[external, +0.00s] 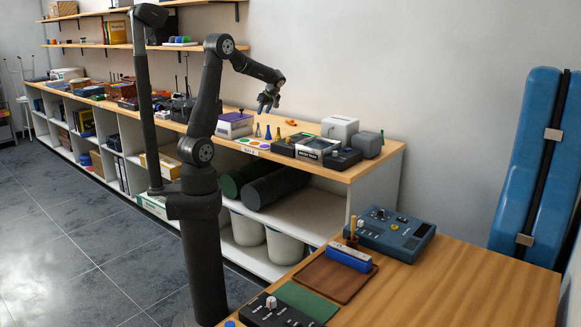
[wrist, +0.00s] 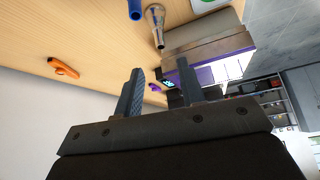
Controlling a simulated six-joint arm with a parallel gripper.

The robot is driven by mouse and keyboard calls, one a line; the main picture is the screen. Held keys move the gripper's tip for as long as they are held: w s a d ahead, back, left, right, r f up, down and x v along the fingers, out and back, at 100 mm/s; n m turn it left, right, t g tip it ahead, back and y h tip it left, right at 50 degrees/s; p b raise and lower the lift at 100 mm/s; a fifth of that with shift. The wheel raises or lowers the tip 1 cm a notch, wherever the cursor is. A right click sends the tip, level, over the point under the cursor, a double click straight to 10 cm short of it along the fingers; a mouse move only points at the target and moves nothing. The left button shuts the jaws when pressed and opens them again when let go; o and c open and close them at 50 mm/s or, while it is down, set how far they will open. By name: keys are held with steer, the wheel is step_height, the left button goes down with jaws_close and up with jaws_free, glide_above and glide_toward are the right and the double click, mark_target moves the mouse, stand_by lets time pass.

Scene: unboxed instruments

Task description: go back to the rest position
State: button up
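My gripper (external: 268,103) hangs in the air above the long wooden counter (external: 384,158) in the external view, with my arm bent out toward the back wall. In the wrist view my gripper (wrist: 160,66) shows two dark ribbed fingers standing apart, with nothing held between them. The wrist picture is tilted, with the counter at the upper left.
A silver mouthpiece (wrist: 156,24) and an orange item (wrist: 63,68) lie on the counter. A grey-white box (external: 340,130) stands right. The front table (external: 450,290) has bare room.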

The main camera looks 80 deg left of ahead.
mark_target(258, 129)
steer(key=x, duration=1.2)
step_height(258, 129, up, 2)
steer(key=shift+d+r, duration=0.1)
steer(key=shift+r, duration=0.05)
steer(key=shift+w+r, duration=0.1)
steer(key=shift+r, duration=0.6)
